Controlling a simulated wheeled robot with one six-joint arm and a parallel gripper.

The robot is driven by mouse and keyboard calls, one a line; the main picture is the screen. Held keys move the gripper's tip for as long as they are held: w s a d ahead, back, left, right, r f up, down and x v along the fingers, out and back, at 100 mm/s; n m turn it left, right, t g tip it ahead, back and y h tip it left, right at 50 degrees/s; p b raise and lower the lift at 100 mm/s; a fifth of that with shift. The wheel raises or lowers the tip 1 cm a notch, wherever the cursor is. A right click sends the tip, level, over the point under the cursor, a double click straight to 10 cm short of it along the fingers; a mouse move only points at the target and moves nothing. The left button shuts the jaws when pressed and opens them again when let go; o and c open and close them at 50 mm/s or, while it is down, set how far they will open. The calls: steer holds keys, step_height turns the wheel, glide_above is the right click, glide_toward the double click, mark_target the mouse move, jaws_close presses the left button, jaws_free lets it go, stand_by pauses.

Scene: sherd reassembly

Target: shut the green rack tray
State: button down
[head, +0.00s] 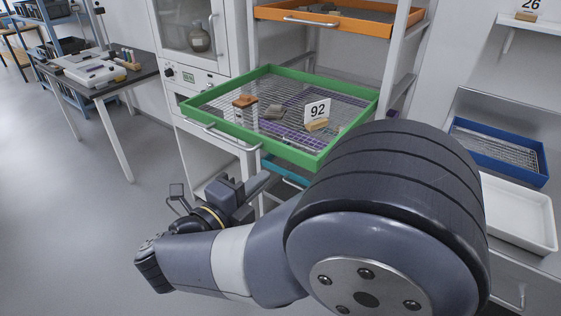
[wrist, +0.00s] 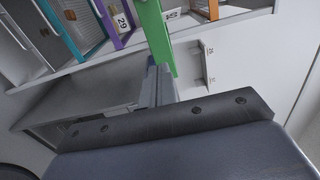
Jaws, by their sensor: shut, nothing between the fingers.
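The green rack tray (head: 290,148) is pulled well out of the rack in the head view, with a mesh floor and a metal bar handle (head: 215,134) on its front. It holds a number 92 card (head: 317,110) on a wooden block, a brown-topped block (head: 244,106) and a few sherds (head: 274,112). My gripper (head: 262,184) is low in front of the tray, below the handle's right end. In the wrist view the shut fingers (wrist: 158,86) are close to the green tray (wrist: 155,32); I cannot tell whether they touch. My arm covers part of the space below the tray.
An orange tray (head: 325,17) sits higher in the rack and a teal tray (head: 285,171) lower. A white cabinet (head: 200,85) stands left of the rack. A blue tray (head: 500,150) and a white tray (head: 518,212) lie on the right. The floor at left is clear.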

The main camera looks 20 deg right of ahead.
mark_target(350, 107)
steer(key=x, duration=0.7)
steer(key=shift+d+p, duration=0.1)
steer(key=shift+p, duration=0.2)
steer(key=shift+w, duration=0.1)
steer(key=b+x, duration=0.4)
steer(key=x, duration=2.8)
steer(key=shift+d+f, duration=0.1)
steer(key=shift+d, duration=0.05)
steer(key=shift+w+d, duration=0.35)
steer(key=shift+d, duration=0.05)
steer(key=shift+r, duration=0.3)
steer(key=shift+f, duration=0.1)
